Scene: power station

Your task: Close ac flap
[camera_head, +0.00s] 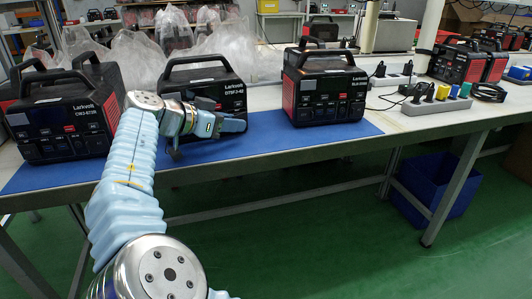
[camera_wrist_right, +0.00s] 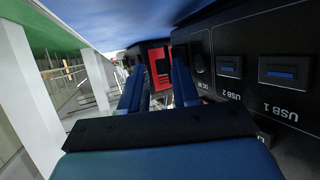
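Three black power stations stand on the blue mat: one at the left (camera_head: 63,112), a middle one (camera_head: 207,78) and one at the right with red sides (camera_head: 325,85). My right gripper (camera_head: 233,125) is at the lower front of the middle station and hides part of its panel. In the right wrist view, my right gripper's blue fingers (camera_wrist_right: 158,88) stand apart with nothing between them, close beside a black panel with USB ports (camera_wrist_right: 258,70). I cannot make out the AC flap in either view. My left gripper is not in view.
The blue mat (camera_head: 300,141) covers the front of the white table. Power strips with plugs (camera_head: 437,104) and another power station (camera_head: 460,62) stand at the right. Clear plastic bags (camera_head: 130,55) lie behind. A blue bin (camera_head: 437,185) is under the table.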

